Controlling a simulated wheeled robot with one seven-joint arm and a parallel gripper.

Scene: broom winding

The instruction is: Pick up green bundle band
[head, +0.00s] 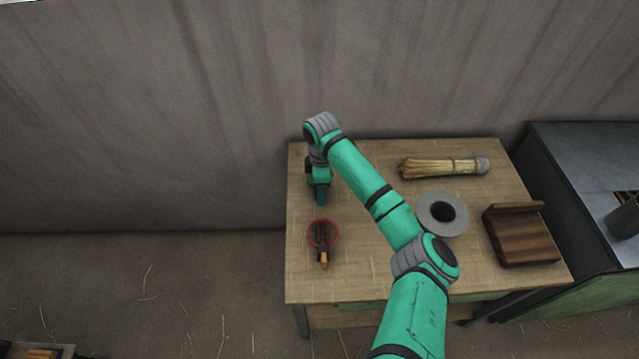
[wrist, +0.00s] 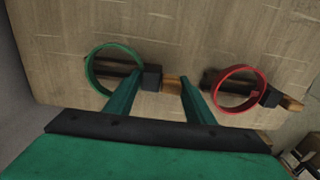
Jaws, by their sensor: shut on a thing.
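The green bundle band (wrist: 88,68) is a thin green ring in the wrist view, around a dark strip that ends in a black block and a short wooden end. My gripper (wrist: 160,77) has its two fingers on either side of that block and wooden end, shut on this piece. In the head view my gripper (head: 320,203) points down over the table's left part, and the green band is hidden there. I cannot tell whether the band touches the table.
A red band (head: 322,234) with a similar block and wooden end lies nearer the front; it also shows in the wrist view (wrist: 217,91). A straw bundle (head: 438,167), a grey ring (head: 458,219) and a dark wooden stand (head: 520,237) occupy the table's right. A dark bench (head: 575,160) adjoins.

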